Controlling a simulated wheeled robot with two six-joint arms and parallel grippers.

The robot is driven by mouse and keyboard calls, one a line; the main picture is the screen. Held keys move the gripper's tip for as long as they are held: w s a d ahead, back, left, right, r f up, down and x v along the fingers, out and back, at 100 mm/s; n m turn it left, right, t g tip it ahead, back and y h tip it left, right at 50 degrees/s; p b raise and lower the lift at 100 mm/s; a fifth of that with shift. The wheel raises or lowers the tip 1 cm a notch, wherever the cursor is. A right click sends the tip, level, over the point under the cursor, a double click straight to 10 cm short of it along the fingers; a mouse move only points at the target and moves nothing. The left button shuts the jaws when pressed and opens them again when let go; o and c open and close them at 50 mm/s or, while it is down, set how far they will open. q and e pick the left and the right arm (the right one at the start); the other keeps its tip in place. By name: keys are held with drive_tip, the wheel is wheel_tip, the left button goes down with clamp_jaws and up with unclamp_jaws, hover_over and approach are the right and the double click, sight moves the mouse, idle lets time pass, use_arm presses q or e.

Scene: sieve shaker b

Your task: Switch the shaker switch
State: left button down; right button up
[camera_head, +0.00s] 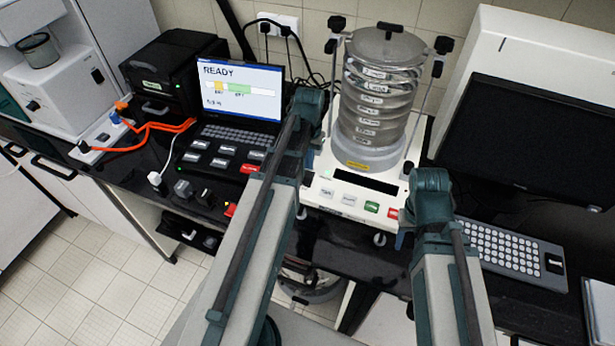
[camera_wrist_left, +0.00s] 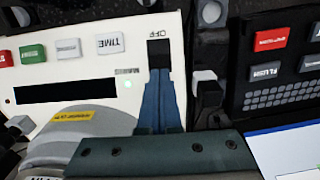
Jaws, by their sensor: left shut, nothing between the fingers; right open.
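The sieve shaker (camera_head: 372,130) stands on the dark bench, with a stack of clear sieves clamped on a white base. In the left wrist view its white panel (camera_wrist_left: 60,75) appears upside down. The black shaker switch (camera_wrist_left: 159,50) is on this panel beside an "OFF" label; its setting cannot be told. My left gripper (camera_wrist_left: 160,74) is shut and empty, its fingertips right at the switch's edge; contact cannot be told. In the head view my left arm hides the switch. My right gripper (camera_head: 404,237) is open, mostly hidden behind its arm, by the base's front right corner.
A laptop (camera_head: 240,90) showing "READY" stands left of the shaker, with labelled buttons (camera_head: 223,150) in front. A black monitor (camera_head: 535,140) and keyboard (camera_head: 510,252) are at the right. Orange cables (camera_head: 155,128) lie at the left. Coloured panel buttons (camera_head: 371,206) line the shaker's front.

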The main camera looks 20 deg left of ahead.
sight(309, 172)
use_arm(q)
drive_tip(key=shift+f+b, duration=0.8)
drive_tip(key=shift+f, duration=0.1)
drive_tip(key=shift+r, duration=0.1)
wheel_tip(309, 172, up, 7)
drive_tip(key=p, duration=0.7)
idle(0.4)
idle(0.3)
